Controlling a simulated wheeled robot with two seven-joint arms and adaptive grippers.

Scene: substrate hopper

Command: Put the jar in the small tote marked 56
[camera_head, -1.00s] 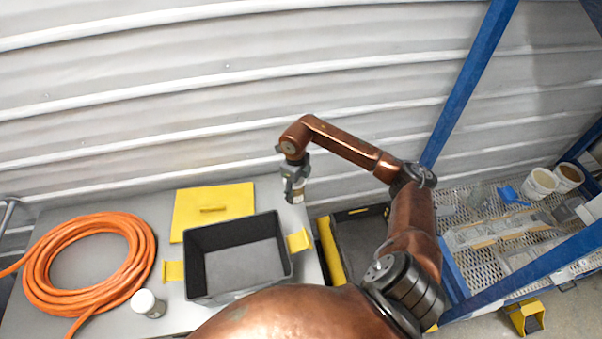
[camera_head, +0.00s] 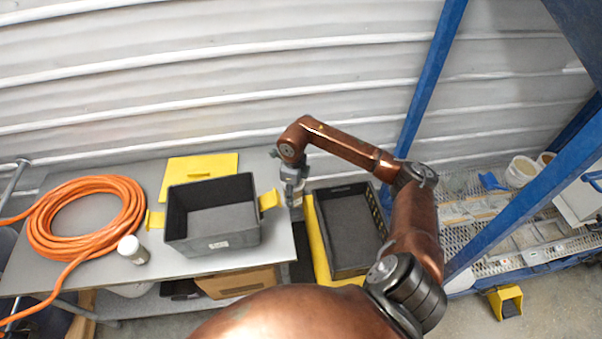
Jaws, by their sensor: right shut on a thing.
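My right gripper (camera_head: 293,187) points down near the right end of the grey table. It is shut on a small pale thing that looks like a jar (camera_head: 296,201), mostly hidden by the fingers. A dark grey tote (camera_head: 176,216) with yellow handles stands open and empty on the table, left of the gripper. A small white label shows on its front, too small to read. A second jar (camera_head: 133,250) with a white lid stands left of that tote. A black crate (camera_head: 372,268) with a yellow flap is right of the table. My left gripper is out of view.
A coiled orange hose (camera_head: 133,228) lies on the table's left side. A yellow lid (camera_head: 198,168) lies behind the tote. A blue frame post (camera_head: 425,85) stands beyond the crate. A cardboard box (camera_head: 238,284) sits below the table.

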